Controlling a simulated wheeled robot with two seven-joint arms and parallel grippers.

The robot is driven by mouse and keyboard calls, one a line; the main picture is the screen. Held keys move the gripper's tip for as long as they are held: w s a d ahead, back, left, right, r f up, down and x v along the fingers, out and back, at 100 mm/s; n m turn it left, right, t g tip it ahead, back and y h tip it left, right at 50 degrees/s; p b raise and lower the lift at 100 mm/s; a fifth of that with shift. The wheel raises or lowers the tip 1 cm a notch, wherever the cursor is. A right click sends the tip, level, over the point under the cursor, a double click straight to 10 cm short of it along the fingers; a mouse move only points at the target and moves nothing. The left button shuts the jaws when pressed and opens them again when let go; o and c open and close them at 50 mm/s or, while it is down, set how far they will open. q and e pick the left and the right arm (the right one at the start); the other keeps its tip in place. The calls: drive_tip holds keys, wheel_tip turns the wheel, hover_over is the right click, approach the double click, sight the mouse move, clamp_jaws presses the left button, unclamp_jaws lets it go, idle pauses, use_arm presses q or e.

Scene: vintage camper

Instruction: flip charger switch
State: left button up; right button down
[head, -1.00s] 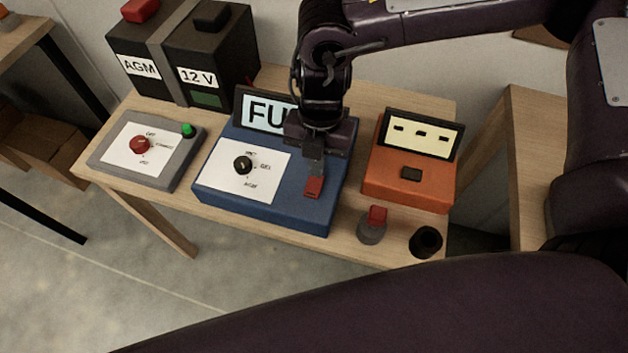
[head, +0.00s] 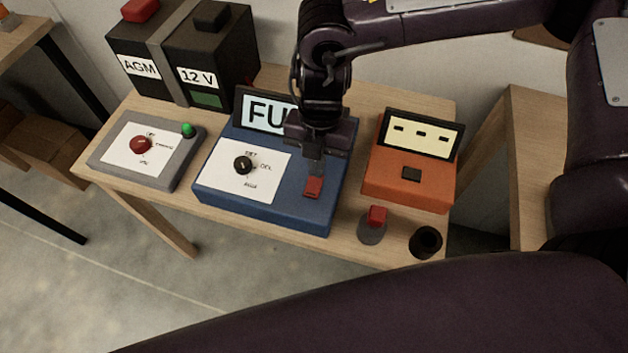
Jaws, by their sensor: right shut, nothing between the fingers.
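The blue charger (head: 270,210) sits on the wooden table. It has a white panel with a black knob (head: 243,165) and a tilted display reading "FU", the rest hidden behind my right gripper. A red rocker switch (head: 314,187) is on the charger's top at its right side. My right gripper (head: 316,172) points down just behind the red switch, its fingers shut and empty. The fingertips are at or very near the switch's back edge; I cannot tell whether they touch. My left gripper is not in view.
A grey box (head: 165,172) with a red knob and green light stands left. A black battery (head: 205,60) marked AGM and 12 V stands behind. An orange box (head: 405,185) stands right. A grey post with a red cap (head: 377,216) and a black cup (head: 427,240) stand near the front edge.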

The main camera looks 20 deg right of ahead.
drive_tip(key=shift+f+b, duration=0.55)
drive_tip(key=shift+f, duration=0.3)
idle(0.6)
drive_tip(key=shift+r, duration=0.15)
wheel_tip(320, 180, up, 7)
drive_tip(key=p, duration=0.6)
drive_tip(key=shift+a+f, duration=0.1)
drive_tip(key=shift+f, duration=0.1)
idle(0.5)
